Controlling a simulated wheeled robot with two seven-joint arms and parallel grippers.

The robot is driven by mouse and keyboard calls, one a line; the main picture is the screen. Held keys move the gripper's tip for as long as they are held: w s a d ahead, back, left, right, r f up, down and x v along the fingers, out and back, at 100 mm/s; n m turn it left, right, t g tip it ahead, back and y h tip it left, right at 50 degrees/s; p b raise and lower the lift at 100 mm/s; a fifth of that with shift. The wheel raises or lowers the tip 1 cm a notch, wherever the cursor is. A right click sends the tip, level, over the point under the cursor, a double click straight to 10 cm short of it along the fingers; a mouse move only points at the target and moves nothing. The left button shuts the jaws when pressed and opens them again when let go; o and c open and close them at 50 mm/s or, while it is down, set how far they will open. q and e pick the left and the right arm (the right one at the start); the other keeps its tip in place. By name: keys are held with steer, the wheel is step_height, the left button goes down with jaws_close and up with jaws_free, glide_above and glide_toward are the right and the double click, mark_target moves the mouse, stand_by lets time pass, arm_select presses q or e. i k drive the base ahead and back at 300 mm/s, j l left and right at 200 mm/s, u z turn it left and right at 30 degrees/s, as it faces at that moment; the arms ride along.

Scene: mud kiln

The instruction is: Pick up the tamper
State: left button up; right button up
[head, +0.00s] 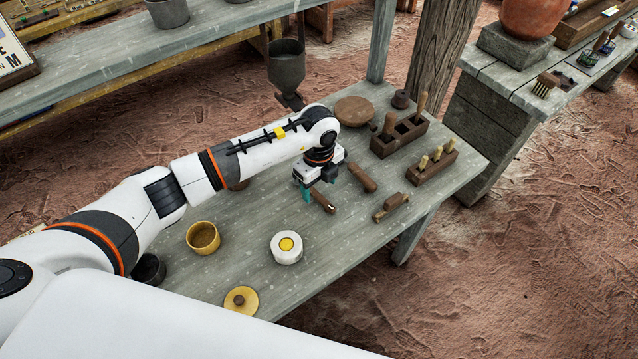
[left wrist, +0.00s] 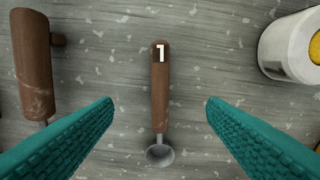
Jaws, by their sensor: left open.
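The tool between my fingers, which I take for the tamper (head: 323,202), lies on the grey plank table (head: 235,270). In the left wrist view the tool (left wrist: 160,98) has a slim brown handle marked with a white 1 and a small round metal end. My left gripper (head: 318,187) is open and points down over it. In the left wrist view its teal fingers (left wrist: 160,108) stand apart on either side of the handle, with clear gaps. In the head view the gripper hides the metal end. My right gripper is not in view.
A thicker brown-handled tool (head: 362,177) lies close beside it and also shows in the left wrist view (left wrist: 33,60). A white jar with a yellow centre (head: 286,248) stands on the other side. A brush-like tool (head: 391,207) and wooden tool holders (head: 432,169) are to the right.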

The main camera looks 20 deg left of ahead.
mark_target(391, 117)
steer(key=k+l, duration=0.2)
steer(key=k, duration=0.3)
steer(key=k+l, duration=0.2)
steer(key=k, duration=0.25)
